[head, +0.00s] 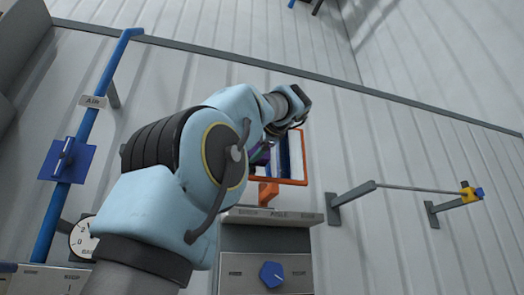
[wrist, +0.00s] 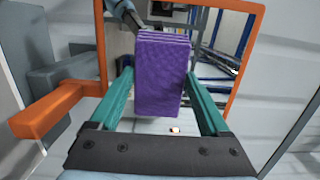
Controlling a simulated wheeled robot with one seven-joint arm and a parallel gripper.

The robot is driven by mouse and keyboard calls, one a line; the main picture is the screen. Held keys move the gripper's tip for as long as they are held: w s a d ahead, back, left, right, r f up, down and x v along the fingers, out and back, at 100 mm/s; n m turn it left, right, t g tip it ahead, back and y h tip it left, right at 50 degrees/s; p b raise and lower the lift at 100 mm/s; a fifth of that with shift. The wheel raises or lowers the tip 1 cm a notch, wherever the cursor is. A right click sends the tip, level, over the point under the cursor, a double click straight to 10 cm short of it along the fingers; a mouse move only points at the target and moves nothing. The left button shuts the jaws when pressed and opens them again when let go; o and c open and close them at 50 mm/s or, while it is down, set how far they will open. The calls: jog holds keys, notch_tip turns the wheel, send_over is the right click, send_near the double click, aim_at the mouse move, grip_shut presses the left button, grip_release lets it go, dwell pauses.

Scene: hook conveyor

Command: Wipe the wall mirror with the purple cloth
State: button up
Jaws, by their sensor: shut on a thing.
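The wall mirror (wrist: 262,45) has an orange frame and fills much of the wrist view; its glass reflects blue racks. In the head view the mirror (head: 304,160) is on the wall beyond my arm, its left part hidden. My gripper (wrist: 158,78) has teal fingers either side of the purple cloth (wrist: 160,85) and is shut on it. The cloth is a thick folded pad, held in front of the glass. I cannot tell if it touches the glass. A bit of the purple cloth (head: 262,154) shows behind my arm in the head view.
An orange bracket (wrist: 50,108) juts out left of the mirror in the wrist view. Below the mirror in the head view is a grey ledge (head: 272,216) above a panel with a blue knob (head: 271,274). A rod (head: 420,189) sticks out at right; a blue pipe (head: 82,140) stands left.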

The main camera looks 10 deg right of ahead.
jog(key=shift+a, duration=0.25)
jog(key=shift+b+v, duration=0.5)
jog(key=shift+v, duration=0.55)
jog(key=shift+a+b+v, duration=0.15)
jog(key=shift+b+v, duration=0.2)
jog(key=shift+v, duration=0.6)
jog(key=shift+a+b+v, duration=0.15)
jog(key=shift+b+v, duration=0.15)
jog(key=shift+v, duration=0.65)
jog(key=shift+s, duration=0.15)
jog(key=shift+b+v, duration=0.5)
jog(key=shift+v, duration=0.95)
jog(key=shift+a, duration=0.15)
